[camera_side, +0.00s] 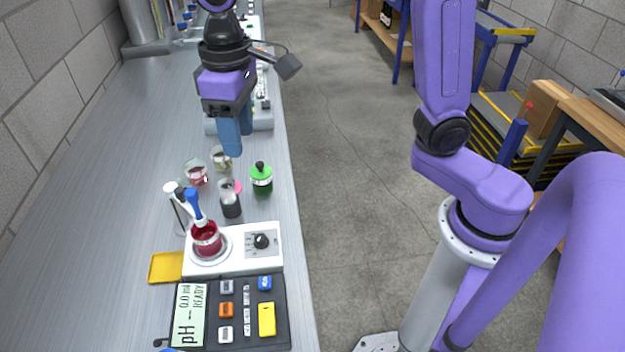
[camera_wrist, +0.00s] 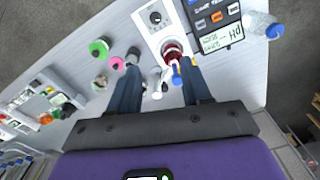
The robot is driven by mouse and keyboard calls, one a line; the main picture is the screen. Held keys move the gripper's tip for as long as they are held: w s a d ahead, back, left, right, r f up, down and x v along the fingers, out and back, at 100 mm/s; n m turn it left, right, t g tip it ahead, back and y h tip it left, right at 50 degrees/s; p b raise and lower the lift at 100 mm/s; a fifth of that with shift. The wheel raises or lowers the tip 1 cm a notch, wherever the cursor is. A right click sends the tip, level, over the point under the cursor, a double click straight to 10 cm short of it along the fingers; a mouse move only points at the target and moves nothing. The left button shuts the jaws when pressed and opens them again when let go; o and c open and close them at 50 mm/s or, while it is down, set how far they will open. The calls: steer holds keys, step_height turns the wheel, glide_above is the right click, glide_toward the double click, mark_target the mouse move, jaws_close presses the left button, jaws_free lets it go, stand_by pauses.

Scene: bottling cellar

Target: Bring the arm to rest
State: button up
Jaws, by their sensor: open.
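My gripper (camera_side: 232,140) hangs over the steel bench (camera_side: 110,130) with its blue fingers pointing down. It is above and behind the glassware and touches nothing that I can see. In the wrist view the two fingers of my gripper (camera_wrist: 160,57) stand apart with no object held between them. A beaker of red liquid (camera_side: 207,243) with probes standing in it shows beyond that gap in the wrist view (camera_wrist: 170,47). It sits on a white stirrer plate (camera_side: 233,265).
A green-capped bottle (camera_side: 261,181), a dark-filled vial (camera_side: 230,205), a pink-filled beaker (camera_side: 195,174) and a yellowish beaker (camera_side: 221,160) stand below my gripper. A pH meter (camera_side: 235,315) and yellow tray (camera_side: 165,267) lie nearer. A blue-capped bottle (camera_wrist: 260,25) stands beside the meter. The bench's left side is clear.

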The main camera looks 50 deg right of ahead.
steer(key=s+d+f+n, duration=0.3)
steer(key=s+d, duration=0.4)
steer(key=s, duration=0.3)
steer(key=s+d+f+n, duration=0.4)
steer(key=s+d, duration=0.4)
steer(key=s, duration=0.2)
steer(key=shift+s+d+f, duration=0.2)
steer(key=shift+d+f, duration=0.1)
steer(key=shift+f, duration=0.05)
